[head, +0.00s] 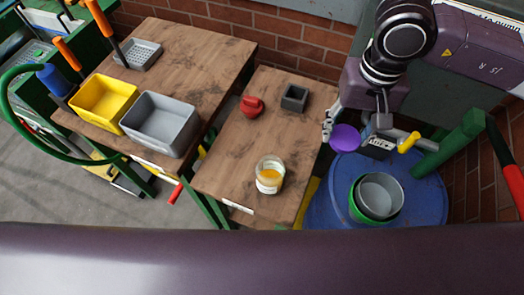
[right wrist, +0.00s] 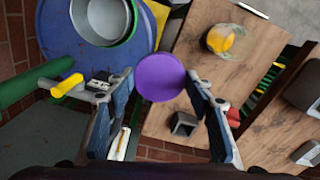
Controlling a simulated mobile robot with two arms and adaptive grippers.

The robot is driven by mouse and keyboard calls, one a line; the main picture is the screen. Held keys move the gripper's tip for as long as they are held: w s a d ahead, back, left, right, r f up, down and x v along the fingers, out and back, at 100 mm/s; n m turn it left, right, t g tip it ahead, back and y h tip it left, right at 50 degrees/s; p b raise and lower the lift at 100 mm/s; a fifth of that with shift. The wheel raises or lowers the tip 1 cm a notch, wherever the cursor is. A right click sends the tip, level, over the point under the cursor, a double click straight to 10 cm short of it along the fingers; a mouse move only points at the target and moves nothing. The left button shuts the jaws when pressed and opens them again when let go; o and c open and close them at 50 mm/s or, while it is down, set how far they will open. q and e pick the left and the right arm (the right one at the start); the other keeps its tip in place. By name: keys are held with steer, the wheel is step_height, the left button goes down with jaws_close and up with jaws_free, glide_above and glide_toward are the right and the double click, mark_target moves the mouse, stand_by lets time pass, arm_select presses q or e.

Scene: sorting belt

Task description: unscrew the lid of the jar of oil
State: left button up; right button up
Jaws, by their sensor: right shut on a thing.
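The jar of oil (head: 269,175) is a clear glass jar with yellow-orange oil. It stands upright near the front edge of the middle wooden table, with no lid seen on it. It also shows in the right wrist view (right wrist: 226,40). A round purple lid (head: 346,138) is between the fingers of my right gripper (head: 356,132). The right wrist view shows the lid (right wrist: 160,77) gripped at its sides, flat face to the camera. The gripper holds it up to the right of the table, near the blue drum, apart from the jar. My left gripper is not in view.
The table (head: 228,165) also holds a red object (head: 251,106) and a dark square holder (head: 295,97). A blue drum (head: 420,212) at right bears a grey pot (head: 381,194). Yellow (head: 101,104) and grey (head: 160,123) bins stand on the left table.

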steer(key=w+a+m, duration=0.5)
steer(key=a, duration=0.2)
steer(key=m, duration=0.7)
glide_above(262, 154)
step_height(262, 154, down, 16)
steer(key=shift+r+p, duration=0.2)
steer(key=shift+p, duration=1)
step_height(262, 154, down, 5)
steer(key=shift+r+p, duration=0.15)
steer(key=shift+p, duration=0.25)
steer(key=shift+f, duration=0.2)
steer(key=shift+f+b, duration=0.15)
steer(key=shift+b, duration=0.15)
steer(key=o, duration=1)
